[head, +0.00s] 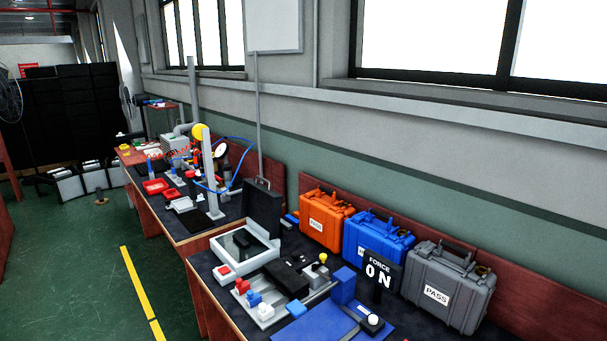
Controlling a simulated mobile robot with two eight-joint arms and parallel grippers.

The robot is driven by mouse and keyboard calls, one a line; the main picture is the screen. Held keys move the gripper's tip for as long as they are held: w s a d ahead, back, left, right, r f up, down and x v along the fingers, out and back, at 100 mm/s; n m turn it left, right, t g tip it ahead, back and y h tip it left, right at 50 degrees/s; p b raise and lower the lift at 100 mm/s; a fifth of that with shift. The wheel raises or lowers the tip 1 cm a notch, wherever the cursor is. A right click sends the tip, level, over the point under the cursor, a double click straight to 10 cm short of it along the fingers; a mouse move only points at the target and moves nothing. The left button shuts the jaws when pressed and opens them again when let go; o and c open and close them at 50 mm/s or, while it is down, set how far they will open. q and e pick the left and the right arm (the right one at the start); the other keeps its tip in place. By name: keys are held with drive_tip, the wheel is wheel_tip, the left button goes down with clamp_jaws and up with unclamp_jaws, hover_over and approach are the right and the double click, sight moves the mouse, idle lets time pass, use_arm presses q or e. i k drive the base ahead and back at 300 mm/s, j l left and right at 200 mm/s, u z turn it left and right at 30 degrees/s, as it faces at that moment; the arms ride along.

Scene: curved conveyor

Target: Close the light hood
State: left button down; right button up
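A light-coloured open frame or box (216,245) with a dark inside stands on the near bench. A black upright panel with a handle on top (263,209) stands at its back right edge; it looks like the raised light hood, but I cannot clearly see a hinge between them. A red button on a white block (223,270) sits at the box's front left corner. Neither of my grippers is in view.
Orange (322,218), blue (375,240) and grey (450,289) cases line the wall. A black "FORCE 0 N" display (379,276), a blue mat (310,325) and small coloured blocks crowd the near bench. Green floor (90,290) is clear at left.

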sight(264, 206)
drive_tip(key=i+j+z, duration=0.1)
drive_tip(key=z, duration=0.8)
drive_tip(key=j+z, duration=0.8)
drive_tip(key=j, duration=0.25)
drive_tip(key=j+z, duration=0.15)
drive_tip(key=j, duration=0.4)
drive_tip(key=j+z, duration=0.2)
drive_tip(key=j, duration=0.35)
drive_tip(key=k+j, duration=0.1)
drive_tip(key=j, duration=0.6)
drive_tip(key=k+j, duration=0.15)
drive_tip(key=j, duration=0.25)
drive_tip(key=z, duration=0.05)
